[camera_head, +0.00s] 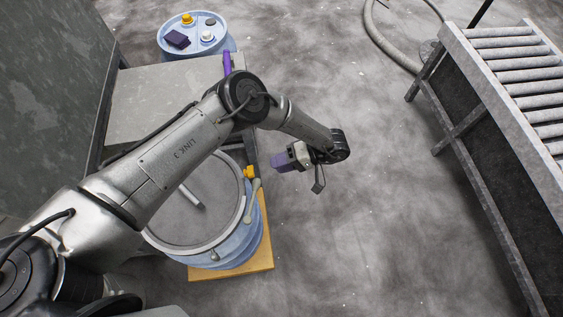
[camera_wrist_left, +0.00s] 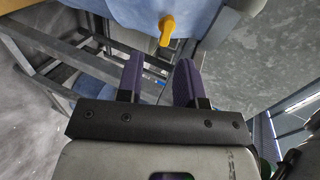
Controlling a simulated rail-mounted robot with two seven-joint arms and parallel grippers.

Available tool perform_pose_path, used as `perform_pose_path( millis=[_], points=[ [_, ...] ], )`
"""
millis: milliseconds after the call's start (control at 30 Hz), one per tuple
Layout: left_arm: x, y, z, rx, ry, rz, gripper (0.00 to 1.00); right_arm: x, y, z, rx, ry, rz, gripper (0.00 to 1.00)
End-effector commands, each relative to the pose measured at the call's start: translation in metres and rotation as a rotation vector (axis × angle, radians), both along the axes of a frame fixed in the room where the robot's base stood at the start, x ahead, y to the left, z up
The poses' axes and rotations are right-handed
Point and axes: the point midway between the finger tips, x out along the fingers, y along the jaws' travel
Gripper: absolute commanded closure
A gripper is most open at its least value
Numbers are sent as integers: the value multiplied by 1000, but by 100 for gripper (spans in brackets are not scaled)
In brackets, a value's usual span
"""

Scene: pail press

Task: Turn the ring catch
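A blue drum (camera_head: 238,247) with a grey lid (camera_head: 177,215) stands at the lower left of the head view. A metal ring (camera_head: 213,248) runs around its rim. The ring catch shows as a yellow tip (camera_head: 250,172) with a grey lever (camera_head: 253,188) on the drum's right side. The yellow tip also shows at the top of the left wrist view (camera_wrist_left: 167,28), beyond the fingertips. My left gripper (camera_head: 279,161) has purple fingers; in the wrist view they stand apart with nothing between them (camera_wrist_left: 159,77). It is right of the catch, not touching it. My arm hides part of the lid.
A wooden board (camera_head: 267,245) lies under the drum. A grey table (camera_head: 150,95) and another blue drum (camera_head: 170,50) with small items on top stand behind. A roller conveyor (camera_head: 510,65) is at the right. The floor between is clear, with a hose (camera_head: 375,40) at the back.

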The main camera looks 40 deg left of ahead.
Motion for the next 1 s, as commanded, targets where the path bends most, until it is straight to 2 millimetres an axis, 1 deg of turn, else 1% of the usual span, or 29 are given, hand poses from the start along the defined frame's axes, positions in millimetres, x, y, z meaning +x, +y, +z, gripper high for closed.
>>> perform_pose_path(
  millis=[167, 533, 700, 1000],
  points=[
    [-6, 9, 4, 11, 47, -16, 66, 0, -1, 2, -4, 0, 2, 57],
    [-36, 36, -10, 10, 48, -15, 66, 0, -1, 7, -2, 2, 2, 57],
    [-46, 46, -15, 13, 46, -16, 66, 0, 0, 12, 1, 2, -2, 57],
    [-55, 54, -20, 11, 44, -15, 66, -1, 2, 15, 5, 3, -5, 57]
  ],
)
